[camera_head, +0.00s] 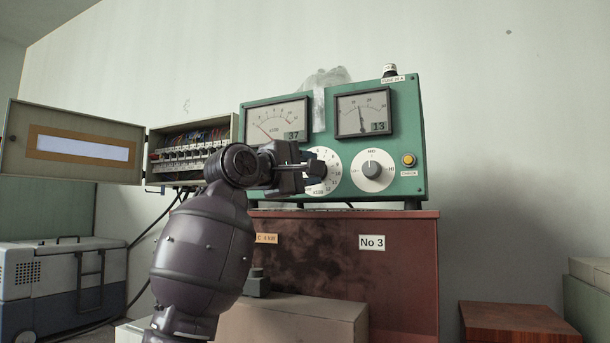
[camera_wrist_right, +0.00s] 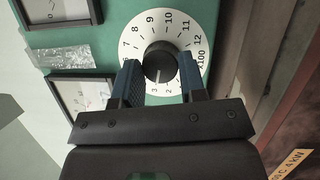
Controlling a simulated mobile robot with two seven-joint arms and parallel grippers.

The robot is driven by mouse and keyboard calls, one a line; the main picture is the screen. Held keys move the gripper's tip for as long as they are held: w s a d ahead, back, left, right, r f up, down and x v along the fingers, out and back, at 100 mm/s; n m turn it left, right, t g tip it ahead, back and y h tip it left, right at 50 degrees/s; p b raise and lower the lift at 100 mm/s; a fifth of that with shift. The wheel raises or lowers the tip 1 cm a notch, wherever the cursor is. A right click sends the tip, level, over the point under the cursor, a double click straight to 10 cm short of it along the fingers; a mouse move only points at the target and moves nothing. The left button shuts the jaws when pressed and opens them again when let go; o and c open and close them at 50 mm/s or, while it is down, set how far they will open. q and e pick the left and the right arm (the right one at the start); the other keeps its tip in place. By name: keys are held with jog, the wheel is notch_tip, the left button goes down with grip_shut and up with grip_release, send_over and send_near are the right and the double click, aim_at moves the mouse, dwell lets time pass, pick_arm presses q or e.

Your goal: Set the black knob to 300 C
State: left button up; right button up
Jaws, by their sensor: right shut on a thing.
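The black knob (camera_wrist_right: 160,62) sits in the middle of a white numbered dial (camera_wrist_right: 187,30) marked x100 in the right wrist view. Its white line points down in that view, towards the low numbers near 3; the nearby figures are partly hidden. My right gripper (camera_wrist_right: 162,80) is shut on the knob, with one finger on each side of it. In the head view my right gripper (camera_head: 310,171) is in front of the dial (camera_head: 331,160) on the green panel (camera_head: 411,130) and hides the knob. My left gripper is not in view.
A grey knob (camera_head: 372,169) on a Lo-MED-HI dial stands just right of the gripper, pointing at MED. Two meters (camera_head: 277,119) (camera_head: 363,113) sit above. An orange button (camera_head: 408,160) is at the right. An open fuse box (camera_head: 190,160) is close at the left.

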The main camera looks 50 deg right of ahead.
jog(key=shift+m, duration=0.4)
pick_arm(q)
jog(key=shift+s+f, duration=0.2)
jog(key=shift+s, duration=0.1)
pick_arm(e)
jog(key=o, duration=0.9)
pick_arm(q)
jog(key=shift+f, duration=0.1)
pick_arm(e)
jog(key=a, duration=0.7)
jog(key=w+a, duration=0.1)
jog(key=a, duration=0.2)
jog(key=shift+a+f, duration=0.3)
jog(key=shift+a, duration=0.1)
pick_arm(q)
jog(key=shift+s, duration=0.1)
